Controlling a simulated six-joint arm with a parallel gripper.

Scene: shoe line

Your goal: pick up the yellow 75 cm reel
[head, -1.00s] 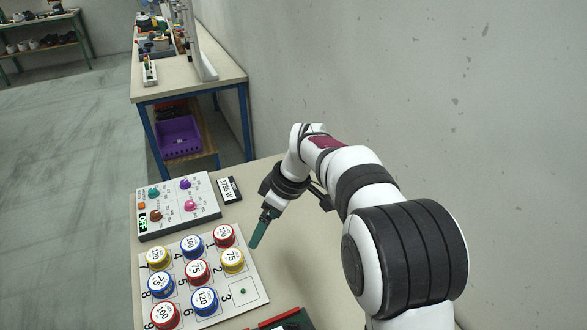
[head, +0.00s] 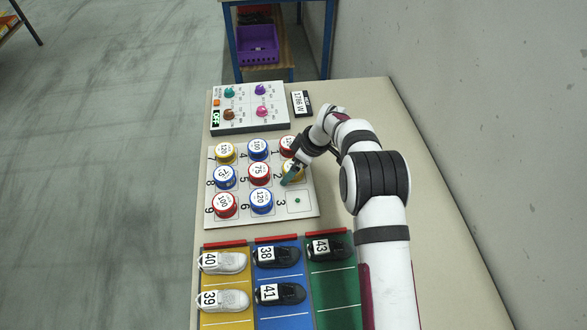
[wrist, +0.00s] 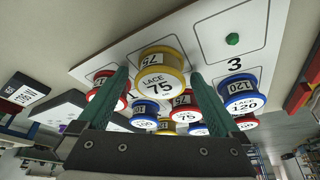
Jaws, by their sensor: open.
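The yellow 75 reel (head: 298,171) sits in slot 2 of the white numbered board (head: 312,210), partly hidden by my gripper in the head view. In the wrist view the yellow reel (wrist: 160,88), marked LACE 75, shows between the two green fingers. My gripper (head: 287,181) is open and empty, with its fingertips at the reel in the head view. In the wrist view my gripper (wrist: 160,76) has one finger on either side of the reel; whether they touch it I cannot tell.
A red reel (head: 287,146) and a red 75 reel (head: 259,173) stand close by; several others fill the board. Slot 3 (head: 297,201) holds only a green peg. A control panel (head: 250,108) stands behind, and shoes on coloured mats (head: 335,286) lie in front.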

